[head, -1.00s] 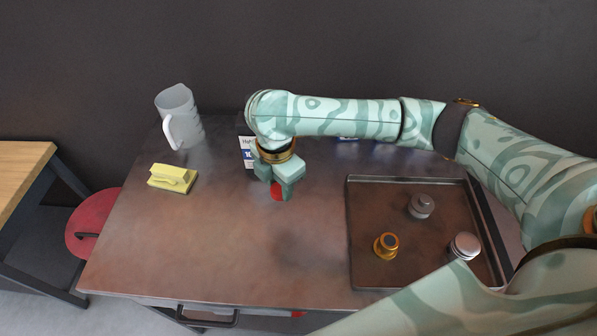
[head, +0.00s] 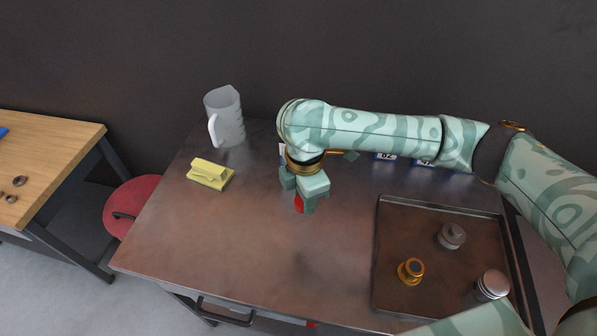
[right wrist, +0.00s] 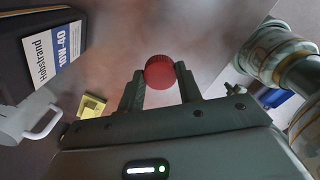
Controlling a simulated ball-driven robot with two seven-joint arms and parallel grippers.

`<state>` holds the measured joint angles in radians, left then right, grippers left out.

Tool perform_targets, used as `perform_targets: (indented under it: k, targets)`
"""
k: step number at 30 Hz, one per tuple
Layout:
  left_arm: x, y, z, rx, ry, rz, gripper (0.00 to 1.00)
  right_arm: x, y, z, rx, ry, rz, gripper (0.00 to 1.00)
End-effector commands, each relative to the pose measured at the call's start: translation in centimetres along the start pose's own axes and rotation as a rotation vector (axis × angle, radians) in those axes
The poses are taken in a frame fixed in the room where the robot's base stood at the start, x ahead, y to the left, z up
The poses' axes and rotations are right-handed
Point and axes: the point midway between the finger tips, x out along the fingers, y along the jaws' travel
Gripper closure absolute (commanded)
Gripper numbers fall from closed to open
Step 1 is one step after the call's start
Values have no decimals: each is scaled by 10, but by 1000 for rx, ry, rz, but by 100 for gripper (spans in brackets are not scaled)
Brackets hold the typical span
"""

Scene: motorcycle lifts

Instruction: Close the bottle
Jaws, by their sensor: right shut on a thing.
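The red cap (head: 299,205) is held at the fingertips of my right gripper (head: 304,200), over the metal table. In the right wrist view the red cap (right wrist: 160,72) sits between the two fingers of the gripper (right wrist: 160,84). The dark bottle (right wrist: 22,62) with a white and blue 10W-40 label stands beside the gripper in the right wrist view. In the head view the bottle is mostly hidden behind my right arm, with only a bit of its label (head: 283,150) showing. Its mouth is not visible. My left gripper is not in view.
A clear pitcher (head: 226,118) and a yellow brush-like block (head: 210,173) stand on the table's left side. A dark tray (head: 385,290) with a gold piece (head: 411,271) and two grey metal pieces lies right. The table's front middle is clear.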

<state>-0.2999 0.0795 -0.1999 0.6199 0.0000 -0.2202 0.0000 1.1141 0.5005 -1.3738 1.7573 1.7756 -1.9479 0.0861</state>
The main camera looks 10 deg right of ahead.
Motion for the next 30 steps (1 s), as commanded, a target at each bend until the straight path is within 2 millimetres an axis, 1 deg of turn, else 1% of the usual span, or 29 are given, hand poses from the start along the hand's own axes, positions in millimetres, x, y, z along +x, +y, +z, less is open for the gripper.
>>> perform_targets:
  k: [1,5,6,12,15,18,21,24,30]
  targets:
    - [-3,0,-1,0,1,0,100,-9,-2,7,84,-1,4,86]
    - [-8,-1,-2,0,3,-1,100,-33,-12,26,406,3,6,86]
    - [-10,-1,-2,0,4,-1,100,-42,-16,32,519,3,7,86]
    - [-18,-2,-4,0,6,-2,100,-79,-41,60,1072,5,6,86]
    - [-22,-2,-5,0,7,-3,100,-95,-53,70,1317,5,4,86]
    - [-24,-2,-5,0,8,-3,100,-106,-64,79,1512,3,4,86]
    - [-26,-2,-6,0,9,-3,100,-114,-71,84,1648,0,4,86]
    - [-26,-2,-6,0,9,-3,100,-118,-76,86,1725,-1,2,86]
    - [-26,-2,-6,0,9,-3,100,-119,-77,87,1761,-1,2,86]
